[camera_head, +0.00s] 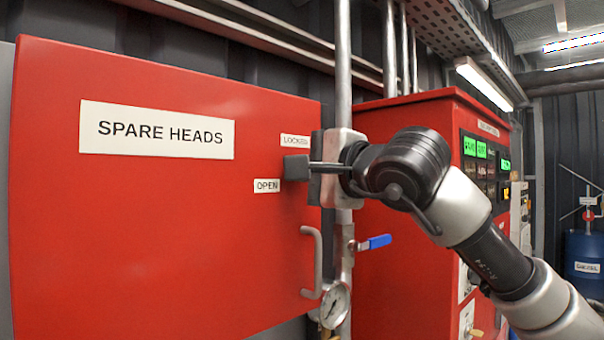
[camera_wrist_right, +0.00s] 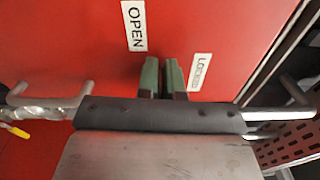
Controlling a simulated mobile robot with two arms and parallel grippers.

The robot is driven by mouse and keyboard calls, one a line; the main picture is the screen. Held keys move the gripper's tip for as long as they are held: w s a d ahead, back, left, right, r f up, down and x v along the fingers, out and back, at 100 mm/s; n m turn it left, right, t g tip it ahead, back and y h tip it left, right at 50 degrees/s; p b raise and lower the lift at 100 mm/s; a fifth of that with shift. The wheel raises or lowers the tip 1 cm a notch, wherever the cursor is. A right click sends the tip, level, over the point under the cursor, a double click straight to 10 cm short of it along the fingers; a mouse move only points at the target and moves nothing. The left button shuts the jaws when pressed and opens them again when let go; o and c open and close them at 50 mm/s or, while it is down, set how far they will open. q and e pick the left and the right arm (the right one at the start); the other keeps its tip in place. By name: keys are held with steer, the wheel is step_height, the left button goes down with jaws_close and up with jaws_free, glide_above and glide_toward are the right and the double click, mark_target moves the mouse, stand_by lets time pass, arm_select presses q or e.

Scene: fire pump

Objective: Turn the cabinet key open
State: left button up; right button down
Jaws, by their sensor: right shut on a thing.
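The red cabinet (camera_head: 150,230) labelled SPARE HEADS is closed and fills the left of the head view. My right gripper (camera_head: 296,168) is at its door near the right edge, with the LOCKED label (camera_head: 295,141) above and the OPEN label (camera_head: 267,186) below left. In the right wrist view, the gripper's fingertips (camera_wrist_right: 163,80) are close together against the red door, between the OPEN label (camera_wrist_right: 134,26) and the LOCKED label (camera_wrist_right: 200,72). The fingers are shut on the key, which they hide, so its angle cannot be told. My left gripper is not in view.
A cabinet handle (camera_head: 312,262) sits below my right gripper. A blue-handled valve (camera_head: 374,242) and a pressure gauge (camera_head: 335,305) are on the pipe to the right. A red control panel (camera_head: 400,280) stands behind my right arm.

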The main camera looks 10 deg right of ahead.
steer(key=shift+f+n, duration=0.15)
steer(key=shift+n, duration=0.55)
steer(key=c, duration=1.3)
jaws_free()
steer(key=b+v, duration=0.4)
steer(key=v, duration=0.6)
steer(key=shift+s+d, duration=0.2)
steer(key=shift+s, duration=0.1)
steer(key=shift+f, duration=0.1)
